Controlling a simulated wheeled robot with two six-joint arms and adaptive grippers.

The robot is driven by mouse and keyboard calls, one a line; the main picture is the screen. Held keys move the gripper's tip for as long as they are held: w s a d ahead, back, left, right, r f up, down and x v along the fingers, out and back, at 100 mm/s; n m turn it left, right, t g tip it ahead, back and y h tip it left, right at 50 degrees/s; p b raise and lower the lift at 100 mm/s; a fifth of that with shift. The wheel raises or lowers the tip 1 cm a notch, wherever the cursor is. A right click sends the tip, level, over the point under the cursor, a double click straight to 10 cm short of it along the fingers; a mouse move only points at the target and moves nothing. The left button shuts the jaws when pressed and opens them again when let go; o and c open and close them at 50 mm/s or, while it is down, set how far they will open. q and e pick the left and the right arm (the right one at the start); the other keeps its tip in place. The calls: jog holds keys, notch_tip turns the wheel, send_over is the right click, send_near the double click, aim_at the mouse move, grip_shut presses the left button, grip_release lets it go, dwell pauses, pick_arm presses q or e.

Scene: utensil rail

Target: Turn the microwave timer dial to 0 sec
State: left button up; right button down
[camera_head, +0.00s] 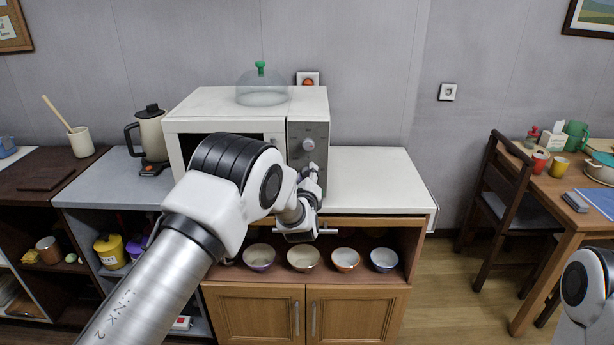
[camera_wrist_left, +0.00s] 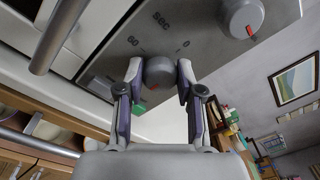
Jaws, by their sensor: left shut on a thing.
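The white microwave (camera_head: 225,103) stands on the counter with a grey control panel (camera_head: 318,130) on its right side. The timer dial (camera_wrist_left: 160,71) is a grey round knob; "sec", "60" and "0" are printed on the panel around it. A red mark shows on its lower edge in the left wrist view. My left gripper (camera_wrist_left: 158,72) is shut on the dial, one finger on each side. In the head view my left gripper (camera_head: 313,172) is at the lower panel and hides this dial. My right gripper is out of view.
A second dial (camera_wrist_left: 242,17) with a red mark sits on the panel; it also shows in the head view (camera_head: 308,144). A bar handle (camera_wrist_left: 58,38) is near the left finger. A glass dome (camera_head: 262,90) tops the microwave. The white counter (camera_head: 375,180) to the right is clear.

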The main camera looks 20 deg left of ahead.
pick_arm(q)
jog(key=n+b, duration=0.2)
jog(key=n, duration=0.2)
jog(key=shift+f, duration=0.1)
jog(key=n+b, duration=0.2)
jog(key=n, duration=0.3)
jog(key=shift+n, duration=0.3)
jog(key=shift+w+d+n+g+y+b, duration=0.1)
jog(key=shift+n+y+b, duration=0.2)
jog(key=shift+n+b, duration=2.75)
jog(key=shift+d+n+g+y+b, duration=0.1)
jog(key=shift+n+y, duration=0.2)
jog(key=shift+n, duration=5.8)
jog(key=shift+w+d+n+g+y+b, duration=0.1)
jog(key=shift+n+y+b, duration=0.2)
jog(key=shift+n+b, duration=2.75)
jog(key=n+p, duration=0.3)
